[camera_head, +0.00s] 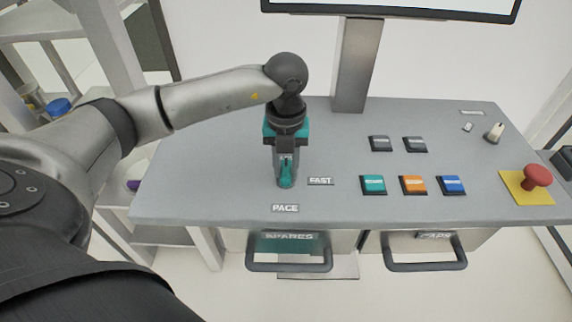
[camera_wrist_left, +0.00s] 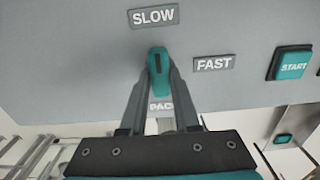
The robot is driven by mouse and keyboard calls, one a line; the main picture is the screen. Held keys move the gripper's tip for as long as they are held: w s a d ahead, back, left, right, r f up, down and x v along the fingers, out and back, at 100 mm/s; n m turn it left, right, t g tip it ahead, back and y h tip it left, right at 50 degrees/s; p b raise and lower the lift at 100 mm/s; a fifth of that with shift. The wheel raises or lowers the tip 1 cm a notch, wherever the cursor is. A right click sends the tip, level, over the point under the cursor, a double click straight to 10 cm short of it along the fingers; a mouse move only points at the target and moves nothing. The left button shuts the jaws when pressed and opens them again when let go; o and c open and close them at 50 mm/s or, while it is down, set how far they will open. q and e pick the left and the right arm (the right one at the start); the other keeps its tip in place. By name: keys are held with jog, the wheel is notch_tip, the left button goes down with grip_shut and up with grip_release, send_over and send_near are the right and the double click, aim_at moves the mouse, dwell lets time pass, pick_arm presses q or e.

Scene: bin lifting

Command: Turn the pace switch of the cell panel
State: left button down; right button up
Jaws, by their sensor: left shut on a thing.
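The pace switch is a teal knob (camera_head: 286,178) on the grey cell panel (camera_head: 230,200), above the PACE label (camera_head: 285,208). My left gripper (camera_head: 286,170) reaches down from above and is shut on the knob. In the left wrist view the knob (camera_wrist_left: 159,64) sits between the two fingertips, and its dark mark points up towards the SLOW label (camera_wrist_left: 152,17). The FAST label (camera_wrist_left: 214,63) is to its right. The fingers partly cover the PACE label there. My right gripper is not in view.
To the right are a teal START button (camera_head: 373,184), an orange button (camera_head: 413,184), a blue button (camera_head: 452,184) and a red mushroom button (camera_head: 537,176). A monitor post (camera_head: 357,65) stands behind. Drawer handles (camera_head: 290,266) jut out below the front edge.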

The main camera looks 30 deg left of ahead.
aim_at(286, 170)
pick_arm(q)
jog(key=shift+w+n, duration=0.1)
jog(key=shift+n, duration=0.2)
jog(key=c, duration=0.6)
grip_release()
jog(key=shift+c, duration=0.2)
notch_tip(286, 170, up, 15)
jog(key=shift+r, duration=0.15)
dwell(0.4)
